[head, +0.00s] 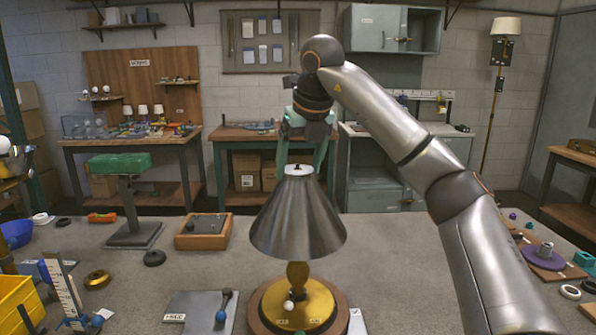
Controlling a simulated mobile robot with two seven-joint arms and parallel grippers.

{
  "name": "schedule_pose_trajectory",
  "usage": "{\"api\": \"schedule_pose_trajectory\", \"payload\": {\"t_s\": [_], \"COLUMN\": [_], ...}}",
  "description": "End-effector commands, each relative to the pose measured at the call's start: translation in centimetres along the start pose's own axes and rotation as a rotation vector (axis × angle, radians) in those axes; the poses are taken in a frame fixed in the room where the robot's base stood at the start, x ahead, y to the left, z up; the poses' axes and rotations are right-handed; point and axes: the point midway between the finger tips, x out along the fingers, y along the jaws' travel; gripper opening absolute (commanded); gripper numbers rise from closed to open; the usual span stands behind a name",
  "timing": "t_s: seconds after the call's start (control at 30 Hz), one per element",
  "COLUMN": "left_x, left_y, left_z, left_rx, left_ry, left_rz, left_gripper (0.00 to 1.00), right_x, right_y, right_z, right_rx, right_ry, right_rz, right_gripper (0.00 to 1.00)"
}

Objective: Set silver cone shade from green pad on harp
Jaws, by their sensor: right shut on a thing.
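The silver cone shade (298,220) is upright over the lamp base (292,305), which has a brass foot and a gold stem on a round wooden plinth. My right gripper (299,167) comes down from above, its green fingers shut on the top of the shade. The harp is hidden inside the shade, so I cannot tell whether the shade rests on it. The green pad (118,162) tops a grey stand at the left and is bare. My left gripper is not in view.
A wooden tray (204,231) stands left of the shade. A grey plate with a dark blue-ended tool (221,305) lies front left. A yellow bin (18,300) is at the left edge. A purple disc (543,257) lies at the right. The table between the stand and front plate is largely clear.

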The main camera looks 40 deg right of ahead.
Motion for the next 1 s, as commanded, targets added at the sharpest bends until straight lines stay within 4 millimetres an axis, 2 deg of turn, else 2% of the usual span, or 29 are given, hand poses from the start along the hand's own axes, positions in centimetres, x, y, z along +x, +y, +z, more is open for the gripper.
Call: {"api": "schedule_pose_trajectory", "payload": {"t_s": [0.13, 0.17, 0.3, 0.53, 0.67, 0.77, 1.0], "left_x": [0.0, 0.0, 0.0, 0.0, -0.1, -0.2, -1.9], "left_y": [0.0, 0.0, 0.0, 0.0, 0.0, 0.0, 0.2], "left_z": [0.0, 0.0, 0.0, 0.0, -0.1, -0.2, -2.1], "left_rx": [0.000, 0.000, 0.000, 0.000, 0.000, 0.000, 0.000], "left_ry": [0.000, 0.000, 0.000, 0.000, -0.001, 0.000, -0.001], "left_rz": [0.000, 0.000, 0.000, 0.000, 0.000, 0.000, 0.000], "left_gripper": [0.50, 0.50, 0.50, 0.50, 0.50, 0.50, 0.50], "right_x": [0.0, 0.0, 0.0, 0.1, -0.8, -2.4, -7.8], "right_y": [0.0, 0.0, 0.0, 0.0, 0.0, 0.1, -0.1], "right_z": [-0.1, -0.1, -0.1, -0.1, 0.0, 0.1, 0.2], "right_rx": [0.000, 0.000, 0.000, 0.000, 0.000, -0.001, 0.001], "right_ry": [0.004, 0.004, 0.004, 0.006, 0.003, 0.001, -0.001], "right_rz": [0.000, 0.000, 0.000, -0.002, 0.000, 0.001, -0.001], "right_gripper": [0.00, 0.84, 1.00, 1.00, 1.00, 1.00, 1.00]}}
